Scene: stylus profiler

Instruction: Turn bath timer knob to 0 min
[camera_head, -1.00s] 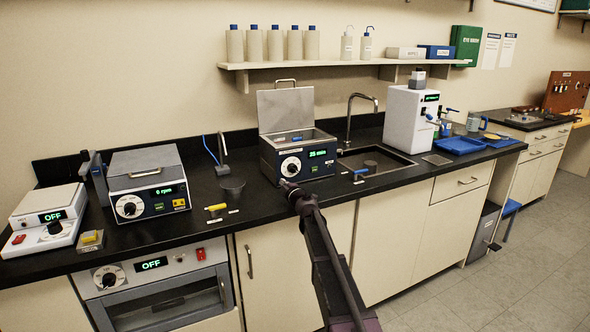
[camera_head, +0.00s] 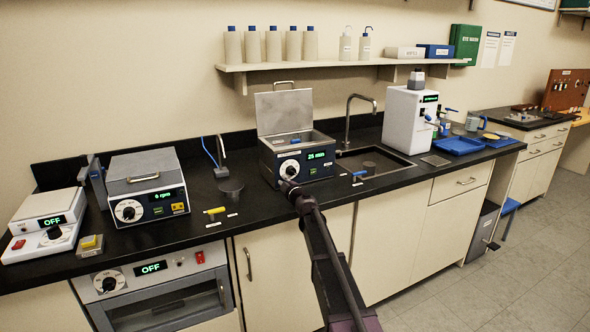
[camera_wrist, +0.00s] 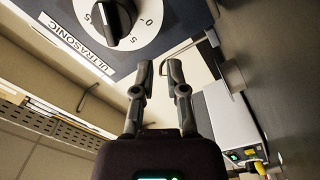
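The ultrasonic bath (camera_head: 267,159) stands on the black counter with its lid up. Its green display (camera_head: 316,155) appears to read 25 min. The timer knob (camera_head: 290,168) is a black knob on a white dial on the bath's front. In the wrist view the black knob (camera_wrist: 116,20) sits at the top left, on a dial marked 0 and 5, beside an ULTRASONIC label. My gripper (camera_wrist: 159,70) is open and empty, its two fingers apart, below and right of the knob and not around it. In the head view my gripper's fingertips are hard to make out near the dial.
The sink (camera_head: 372,160) with a tall tap (camera_head: 349,120) is to the right.

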